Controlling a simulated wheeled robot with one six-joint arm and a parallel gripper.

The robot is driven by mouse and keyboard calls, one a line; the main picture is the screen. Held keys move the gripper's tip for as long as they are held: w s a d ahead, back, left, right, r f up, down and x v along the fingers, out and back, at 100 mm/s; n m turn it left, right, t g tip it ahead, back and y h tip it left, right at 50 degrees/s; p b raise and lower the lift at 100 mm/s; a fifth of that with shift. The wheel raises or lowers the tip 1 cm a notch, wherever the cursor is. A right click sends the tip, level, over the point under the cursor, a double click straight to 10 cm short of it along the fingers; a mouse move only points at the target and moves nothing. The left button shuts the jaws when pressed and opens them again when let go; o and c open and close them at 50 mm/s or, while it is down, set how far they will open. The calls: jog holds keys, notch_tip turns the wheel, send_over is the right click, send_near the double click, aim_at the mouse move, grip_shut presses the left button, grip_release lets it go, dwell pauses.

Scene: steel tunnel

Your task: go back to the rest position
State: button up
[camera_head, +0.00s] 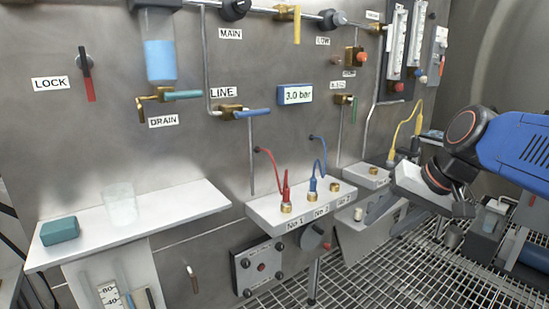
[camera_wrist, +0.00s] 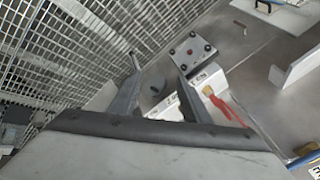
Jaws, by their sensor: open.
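My gripper (camera_wrist: 158,82) is open, with its two grey fingers spread apart and nothing between them in the wrist view. In the head view my blue arm reaches in from the right, and the gripper (camera_head: 386,214) hangs low in front of the panel, right of the white shelf with the numbered brass sockets (camera_head: 300,210). Beyond the fingers in the wrist view are part of that shelf (camera_wrist: 208,76) with a red plug (camera_wrist: 222,104) and a grey plate with knobs (camera_wrist: 193,50).
A metal grating floor (camera_head: 370,280) lies below. A white ledge at left (camera_head: 160,215) holds a teal block (camera_head: 59,231) and a clear beaker (camera_head: 119,203). Valves and pipes cover the wall, with a blue DRAIN bottle (camera_head: 159,58) above. Red, blue and yellow leads rise from the sockets.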

jog(key=s+d+f+n+h, duration=0.2)
jog(key=s+d+f+h, duration=0.1)
jog(key=s+f, duration=1)
jog(key=shift+s+d+f+n+h, duration=0.15)
jog(key=shift+d+f+n+h, duration=0.2)
jog(key=shift+d+f, duration=0.35)
